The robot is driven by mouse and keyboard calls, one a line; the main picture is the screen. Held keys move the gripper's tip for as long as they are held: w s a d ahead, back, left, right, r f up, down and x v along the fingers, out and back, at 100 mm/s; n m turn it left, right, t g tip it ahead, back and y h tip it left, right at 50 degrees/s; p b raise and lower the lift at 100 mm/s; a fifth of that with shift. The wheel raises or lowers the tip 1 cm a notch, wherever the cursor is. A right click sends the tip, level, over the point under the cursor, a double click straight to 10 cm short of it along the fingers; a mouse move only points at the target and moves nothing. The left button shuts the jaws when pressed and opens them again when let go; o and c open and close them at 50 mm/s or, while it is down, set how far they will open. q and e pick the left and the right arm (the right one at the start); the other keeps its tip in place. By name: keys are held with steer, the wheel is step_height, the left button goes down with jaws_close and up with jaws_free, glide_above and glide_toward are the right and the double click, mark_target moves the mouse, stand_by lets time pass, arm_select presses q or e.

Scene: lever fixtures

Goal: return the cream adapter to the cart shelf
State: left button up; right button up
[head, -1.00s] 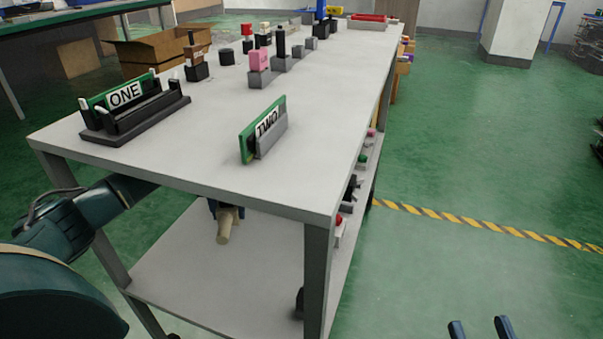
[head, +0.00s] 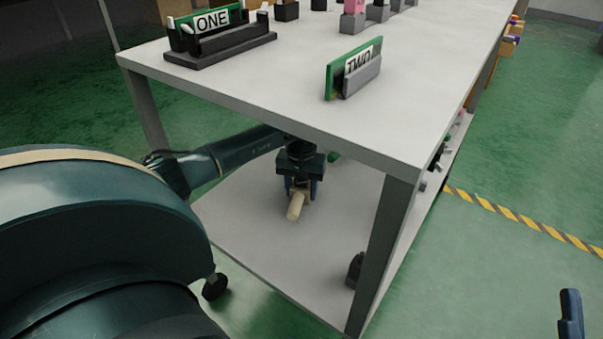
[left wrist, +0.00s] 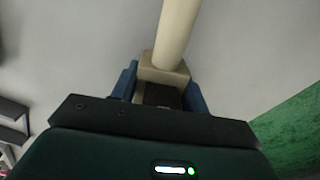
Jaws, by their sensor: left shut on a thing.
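The cream adapter (head: 295,207), a pale rod on a squarish base, is under the table top of the cart, above the lower cart shelf (head: 250,238). My left gripper (head: 302,188) is shut on it and reaches in from the left. In the left wrist view the adapter (left wrist: 175,35) has its block between the blue fingers (left wrist: 162,84) and its rod points away over the pale grey shelf. Whether the adapter touches the shelf I cannot tell. My right gripper (head: 571,312) shows only one finger at the lower right edge, with no second finger beside it.
A cart leg (head: 385,245) stands right of the left gripper, with a dark object (head: 355,270) beside it. The cart's top (head: 290,75) is above the gripper and holds the ONE holder (head: 220,40) and TWO holder (head: 354,70). Shelf around the adapter looks clear.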

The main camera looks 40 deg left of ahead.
arm_select(q)
steer(key=shift+r, duration=0.1)
steer(key=shift+f, duration=0.2)
steer(key=o, duration=1.1)
arm_select(e)
steer(key=shift+r, duration=0.2)
arm_select(q)
steer(key=shift+r, duration=0.25)
step_height(320, 180, up, 7)
steer(key=p, duration=0.3)
steer(key=shift+f, duration=0.2)
steer(key=shift+r, duration=0.4)
arm_select(e)
steer(key=shift+s+a+f+m+g+h, duration=0.1)
steer(key=shift+s+f+m+g+h, duration=0.15)
steer(key=shift+f+m+h, duration=0.35)
steer(key=shift+s+a+f+m+g+h, duration=0.1)
steer(key=shift+f+m+g+h, duration=0.3)
steer(key=shift+f, duration=0.45)
steer(key=shift+s+a+f+m+g+h, duration=0.1)
steer(key=shift+s+f+m+g+h, duration=0.15)
steer(key=shift+f+m+h, duration=0.35)
